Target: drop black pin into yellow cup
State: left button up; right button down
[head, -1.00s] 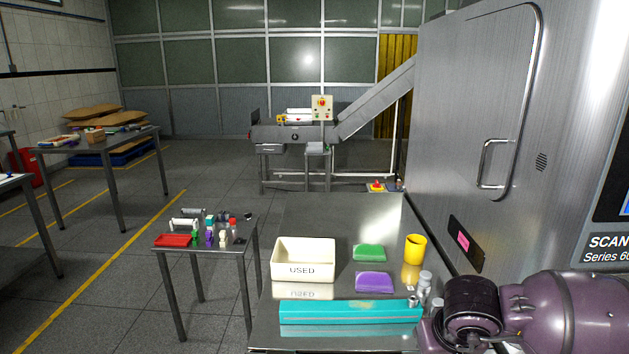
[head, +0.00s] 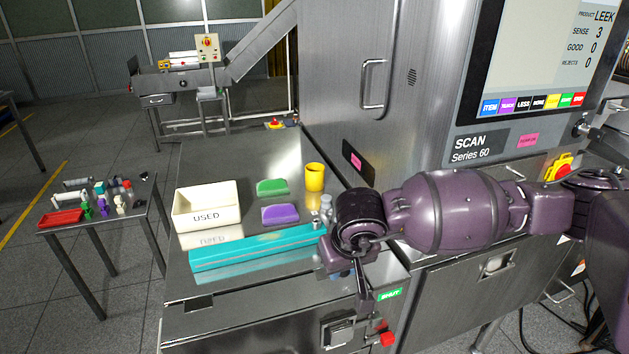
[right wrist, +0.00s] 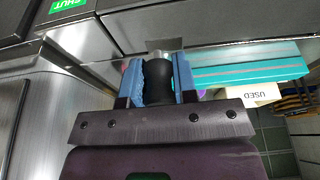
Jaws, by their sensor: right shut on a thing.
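The yellow cup (head: 315,178) stands upright at the back right of the metal table, beside the scanner housing. My right gripper (head: 340,272) is low at the table's front right edge, in front of the cup and well apart from it. Its fingers are mostly hidden by my wrist in the head view. In the right wrist view, the blue fingers of my right gripper (right wrist: 160,82) are shut on the black pin (right wrist: 160,85), a dark waisted cylinder. My left gripper is in neither view.
A turquoise bar (head: 250,247) lies along the front edge. A white USED bin (head: 207,218), a green block (head: 272,187) and a purple block (head: 280,214) lie behind it. Small silver pieces (head: 326,207) stand near the bar's right end. The scanner wall (head: 350,110) bounds the right.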

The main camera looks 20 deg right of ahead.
aim_at(316, 186)
jog(key=k+j, duration=0.1)
jog(key=j, duration=0.65)
jog(key=k+j, duration=0.15)
jog(key=j, duration=0.25)
jog(key=i+j, duration=0.15)
jog(key=j, duration=0.2)
jog(key=i+j+u, duration=0.1)
jog(key=j, duration=0.25)
jog(key=i, duration=0.95)
jog(key=j+u, duration=0.05)
jog(key=j, duration=0.05)
